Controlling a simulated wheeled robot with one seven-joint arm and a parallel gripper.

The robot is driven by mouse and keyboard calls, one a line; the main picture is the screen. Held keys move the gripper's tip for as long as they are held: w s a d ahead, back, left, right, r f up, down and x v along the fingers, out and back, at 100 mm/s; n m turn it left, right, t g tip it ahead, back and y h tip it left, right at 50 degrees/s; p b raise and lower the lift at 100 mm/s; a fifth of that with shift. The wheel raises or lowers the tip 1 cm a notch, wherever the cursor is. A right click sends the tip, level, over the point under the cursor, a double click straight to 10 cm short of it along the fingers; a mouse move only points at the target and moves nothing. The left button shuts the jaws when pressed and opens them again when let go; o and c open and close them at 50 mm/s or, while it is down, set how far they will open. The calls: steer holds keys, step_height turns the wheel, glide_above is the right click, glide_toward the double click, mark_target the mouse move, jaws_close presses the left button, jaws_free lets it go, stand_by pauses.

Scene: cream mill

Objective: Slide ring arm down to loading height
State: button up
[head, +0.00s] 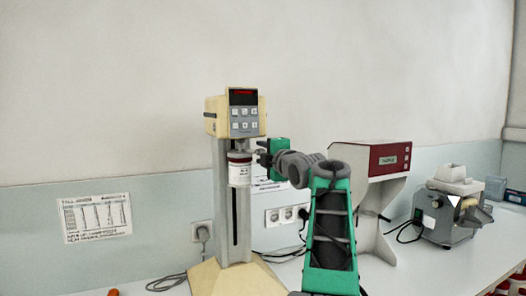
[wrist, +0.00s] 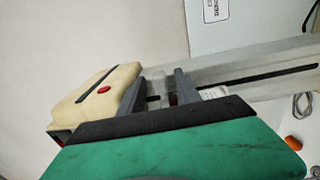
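The cream mill stands on the bench, with a beige head (head: 231,116) on a grey slotted column (head: 235,220). A white jar (head: 239,175) with a reddish rim hangs below the head, in front of the column. The ring arm at the jar's top is mostly hidden and I cannot make out its full shape. My gripper (head: 258,152) is at the right of the jar's top. In the wrist view my gripper (wrist: 160,88) has its two fingers well apart in front of the column, with a small red part between them; I cannot tell whether they touch anything.
A grey-and-red machine (head: 385,160) stands to the right of my arm, and a small grey grinder (head: 447,215) farther right. Cables lie by the wall sockets (head: 285,215). A printed sheet (head: 95,217) hangs on the wall at left. An orange item (head: 113,292) lies at lower left.

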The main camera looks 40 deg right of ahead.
steer(key=shift+c, duration=0.2)
jaws_close()
stand_by(1.1)
